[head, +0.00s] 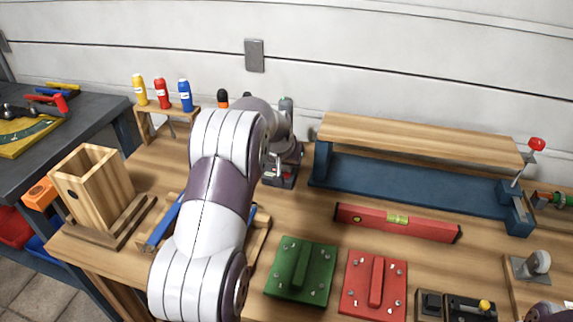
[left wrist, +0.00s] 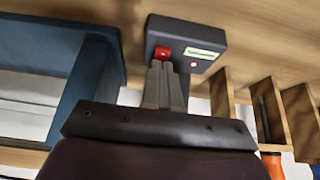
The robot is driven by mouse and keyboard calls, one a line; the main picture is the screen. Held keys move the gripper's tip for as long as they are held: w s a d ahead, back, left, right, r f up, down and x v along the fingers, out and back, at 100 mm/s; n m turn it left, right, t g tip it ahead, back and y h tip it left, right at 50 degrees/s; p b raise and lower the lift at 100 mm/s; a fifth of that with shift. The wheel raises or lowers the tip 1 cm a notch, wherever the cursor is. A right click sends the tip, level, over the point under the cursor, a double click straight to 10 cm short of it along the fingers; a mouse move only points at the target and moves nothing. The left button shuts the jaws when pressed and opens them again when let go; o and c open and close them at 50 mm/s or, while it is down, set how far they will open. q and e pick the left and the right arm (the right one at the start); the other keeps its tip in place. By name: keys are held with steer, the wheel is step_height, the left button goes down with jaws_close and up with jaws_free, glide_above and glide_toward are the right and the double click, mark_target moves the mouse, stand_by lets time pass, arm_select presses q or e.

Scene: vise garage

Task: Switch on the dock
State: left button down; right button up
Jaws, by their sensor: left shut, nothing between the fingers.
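The dock is a dark grey box (left wrist: 215,36) in the left wrist view. Its face carries a red switch (left wrist: 163,52), a pale display strip (left wrist: 202,53) and a small red light (left wrist: 194,64). My left gripper (left wrist: 161,66) is shut and empty, its fingertips at the lower edge of the red switch. I cannot tell whether they touch it. In the head view my left arm covers much of the dock area, and the left gripper (head: 279,163) shows only in part beyond the forearm.
A blue-based wooden shelf (head: 415,137) stands just right of the gripper. A red level (head: 397,222), a green block plate (head: 300,270) and a red block plate (head: 374,285) lie in front. A wooden box (head: 92,187) and a bottle rack (head: 146,121) stand left.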

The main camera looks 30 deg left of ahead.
mark_target(286, 179)
arm_select(q)
steer(key=r+p, duration=0.4)
steer(key=r, duration=0.1)
steer(key=shift+w+r+p, duration=0.1)
steer(key=shift+w+p, duration=0.1)
steer(key=shift+p, duration=0.15)
steer(key=shift+s+d+r+b, duration=0.1)
steer(key=shift+s+b, duration=0.55)
steer(key=shift+b, duration=0.05)
steer(key=s+d+r, duration=0.1)
steer(key=s+r, duration=0.4)
steer(key=shift+s+d+r, duration=0.2)
steer(key=shift+s+r, duration=0.1)
steer(key=shift+r, duration=0.1)
